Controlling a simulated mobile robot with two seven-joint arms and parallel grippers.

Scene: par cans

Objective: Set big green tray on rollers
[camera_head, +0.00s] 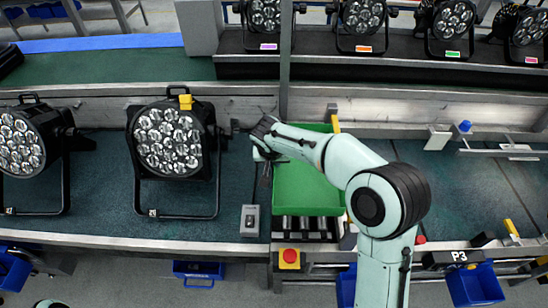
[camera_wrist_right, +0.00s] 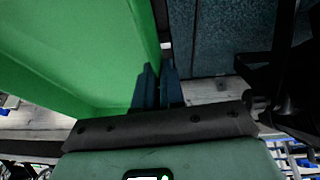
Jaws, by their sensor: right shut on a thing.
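The big green tray (camera_head: 302,192) is over the roller section in the middle of the line in the head view; I cannot tell whether it rests on it or hangs just above. The rollers (camera_head: 305,225) show in front of the tray's near edge; the rest are hidden under it. My right gripper (camera_head: 266,168) is at the tray's left side, its arm crossing over the tray's right part. In the right wrist view the gripper (camera_wrist_right: 158,90) is shut on the green tray's wall (camera_wrist_right: 85,50). My left gripper is out of view.
A large stage light (camera_head: 170,145) stands on the belt just left of the tray, with another (camera_head: 30,150) further left. A grey switch box (camera_head: 250,220) and a red button on yellow (camera_head: 289,258) sit at the front edge. The belt (camera_head: 450,195) right of my arm is mostly clear.

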